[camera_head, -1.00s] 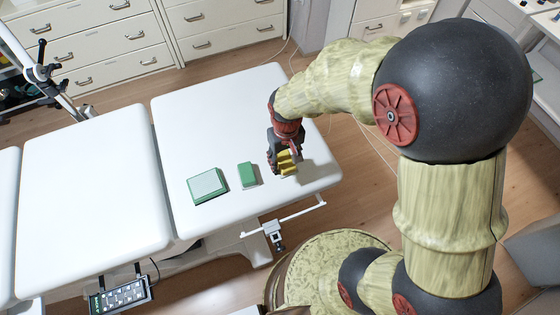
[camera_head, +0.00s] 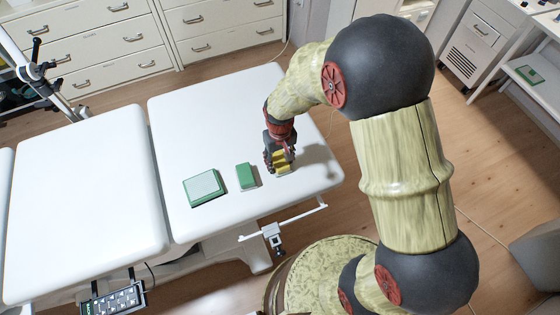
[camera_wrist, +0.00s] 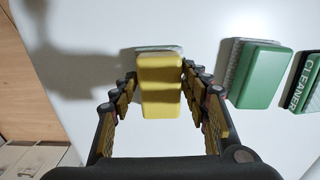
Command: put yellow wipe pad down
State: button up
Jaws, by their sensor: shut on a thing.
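The yellow wipe pad (camera_wrist: 161,85) is a block with a pale grey layer on its far side. My gripper (camera_wrist: 158,88) is shut on it, with one finger along each side. In the head view the pad (camera_head: 281,163) shows below my gripper (camera_head: 280,158), low over the right part of the white couch (camera_head: 215,125). I cannot tell whether the pad touches the couch surface. The gripper hides part of the pad in the head view.
A green pad (camera_head: 246,176) lies just left of my gripper; it also shows in the wrist view (camera_wrist: 258,75). Further left is a larger green-edged box (camera_head: 204,188), lettered CLEANER. The couch's front edge and rail (camera_head: 285,222) are close. The couch behind is clear.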

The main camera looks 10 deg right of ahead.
jog(key=shift+f, duration=0.1)
jog(key=o, duration=1)
jog(key=shift+o, duration=0.2)
notch_tip(320, 180, up, 13)
jog(key=p, duration=0.4)
notch_tip(320, 180, up, 7)
jog(key=t, duration=0.1)
send_over(280, 160)
jog(key=s+d, duration=0.1)
jog(key=d, duration=0.1)
jog(key=s+d+r+m+t, duration=0.1)
jog(key=s+d+r+t, duration=0.1)
jog(key=s+r, duration=0.6)
jog(key=s+d+r+m+t, duration=0.1)
jog(key=s+d+r+t, duration=0.1)
jog(key=s+d+r, duration=0.3)
jog(key=s+r, duration=0.3)
jog(key=shift+d+r+t, duration=0.2)
jog(key=shift+r+t, duration=0.05)
jog(key=shift+t, duration=0.05)
